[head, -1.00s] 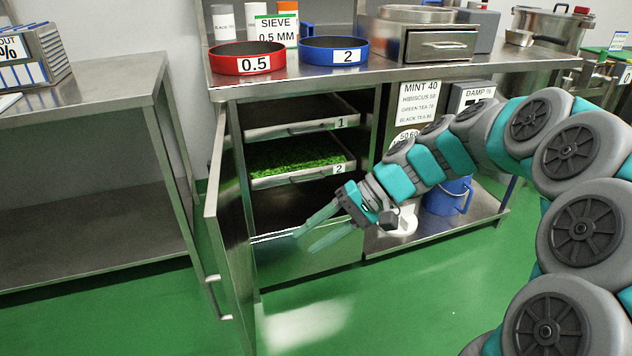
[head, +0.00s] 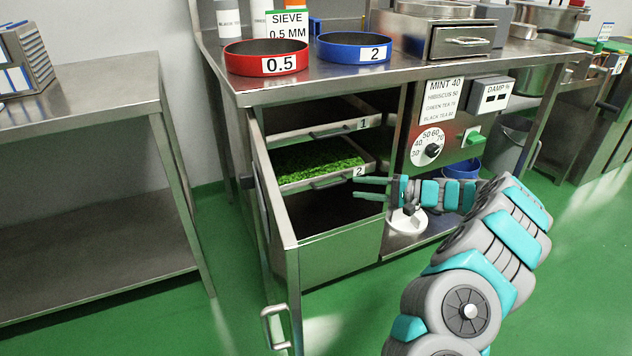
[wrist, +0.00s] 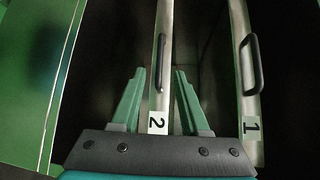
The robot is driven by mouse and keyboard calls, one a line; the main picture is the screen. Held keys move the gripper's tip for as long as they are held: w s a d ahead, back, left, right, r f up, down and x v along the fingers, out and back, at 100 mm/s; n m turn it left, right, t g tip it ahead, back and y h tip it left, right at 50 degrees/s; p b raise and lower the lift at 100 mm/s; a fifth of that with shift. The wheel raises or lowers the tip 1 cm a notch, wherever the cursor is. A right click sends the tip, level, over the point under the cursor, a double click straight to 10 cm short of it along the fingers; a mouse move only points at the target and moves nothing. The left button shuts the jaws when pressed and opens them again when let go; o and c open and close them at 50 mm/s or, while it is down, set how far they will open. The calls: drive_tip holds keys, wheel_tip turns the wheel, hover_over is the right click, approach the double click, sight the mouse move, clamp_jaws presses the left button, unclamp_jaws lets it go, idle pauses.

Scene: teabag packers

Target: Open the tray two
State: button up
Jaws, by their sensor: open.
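Tray two (head: 296,186) sits in the open cabinet and holds green leaves. Its front has a handle (head: 327,182) and a "2" label (head: 359,171) at the right end. My gripper (head: 358,187) is open and empty, beside the right end of this front, pointing left. In the wrist view, the open fingers (wrist: 160,74) lie on either side of the tray front, with the "2" label (wrist: 157,122) between them. The dark handle (wrist: 160,62) appears in line with the gap. Whether a finger touches the tray cannot be told.
Tray one (head: 300,134) is above, its handle (wrist: 248,65) showing in the wrist view. The cabinet door (head: 272,220) stands open at the left. A steel front (head: 340,252) closes the space below. Red (head: 240,60) and blue (head: 335,52) sieves stand on the counter.

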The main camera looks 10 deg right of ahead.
drive_tip(key=x, duration=0.7)
drive_tip(key=shift+w+a, duration=0.25)
drive_tip(key=shift+f, duration=0.1)
clamp_jaws()
idle(1.1)
